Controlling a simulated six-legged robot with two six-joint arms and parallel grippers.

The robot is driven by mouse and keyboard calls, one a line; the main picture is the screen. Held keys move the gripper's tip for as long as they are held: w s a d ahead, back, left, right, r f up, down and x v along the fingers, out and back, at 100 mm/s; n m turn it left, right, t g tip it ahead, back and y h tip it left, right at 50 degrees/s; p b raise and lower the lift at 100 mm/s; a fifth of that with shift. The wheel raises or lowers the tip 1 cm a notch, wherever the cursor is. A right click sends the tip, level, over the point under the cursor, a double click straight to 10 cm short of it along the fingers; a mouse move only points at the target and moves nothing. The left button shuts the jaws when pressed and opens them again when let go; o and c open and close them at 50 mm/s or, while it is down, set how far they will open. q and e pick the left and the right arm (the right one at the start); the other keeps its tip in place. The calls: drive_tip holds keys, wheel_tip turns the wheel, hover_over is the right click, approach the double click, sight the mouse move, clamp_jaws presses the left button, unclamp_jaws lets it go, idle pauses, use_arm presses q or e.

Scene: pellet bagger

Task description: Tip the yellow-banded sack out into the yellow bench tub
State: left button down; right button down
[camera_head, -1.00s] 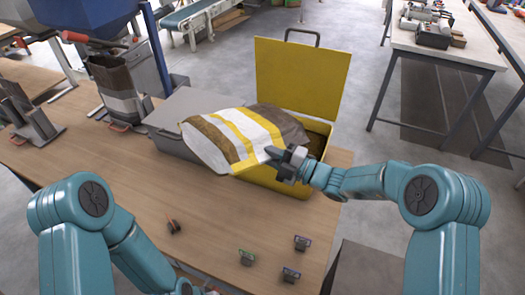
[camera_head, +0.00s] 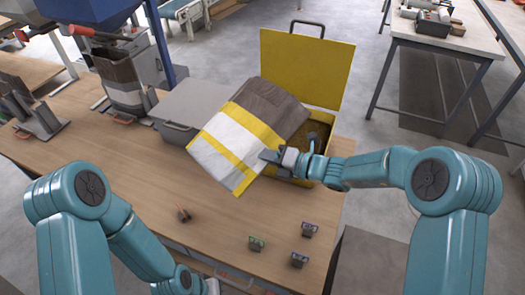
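The yellow-banded sack (camera_head: 247,130), white and brown with yellow bands, is tilted over the yellow bench tub (camera_head: 300,183). Its brown end is up at the back and its white end hangs lower at the front left. My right gripper (camera_head: 270,156) is shut on the sack's right edge. The tub's yellow lid (camera_head: 305,75) stands open behind it. Brown contents show in the tub right of the sack. My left gripper (camera_head: 210,287) is at the bottom edge, low by the bench front; its fingers are not clear.
A grey lidded tub (camera_head: 200,103) sits left of the yellow one. A bagging spout with another brown sack (camera_head: 122,82) stands at the back left. Small clips (camera_head: 257,243) lie on the bench front. The bench middle (camera_head: 120,155) is clear.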

sight(270, 145)
drive_tip(key=shift+a+r+n+b, duration=0.15)
drive_tip(key=shift+r+n+b, duration=0.25)
drive_tip(key=shift+n, duration=0.2)
drive_tip(key=n+h+b, duration=0.1)
drive_tip(key=r+n+h+b, duration=0.1)
drive_tip(key=n+b, duration=0.1)
drive_tip(key=d+n+t+h+b, duration=0.1)
drive_tip(key=shift+w+r, duration=0.3)
drive_tip(key=shift+w+d+r+n+t+h+b, duration=0.25)
drive_tip(key=shift+w+d+n+h+b, duration=0.35)
drive_tip(key=shift+n+b, duration=0.55)
drive_tip(key=shift+w+d+r+n+b, duration=0.1)
drive_tip(key=shift+w+d+n+b, duration=0.1)
drive_tip(key=shift+n+b, duration=0.1)
drive_tip(key=shift+s+a+r+t, duration=0.15)
drive_tip(key=shift+r+t, duration=0.1)
drive_tip(key=shift+r, duration=0.15)
drive_tip(key=shift+f, duration=0.1)
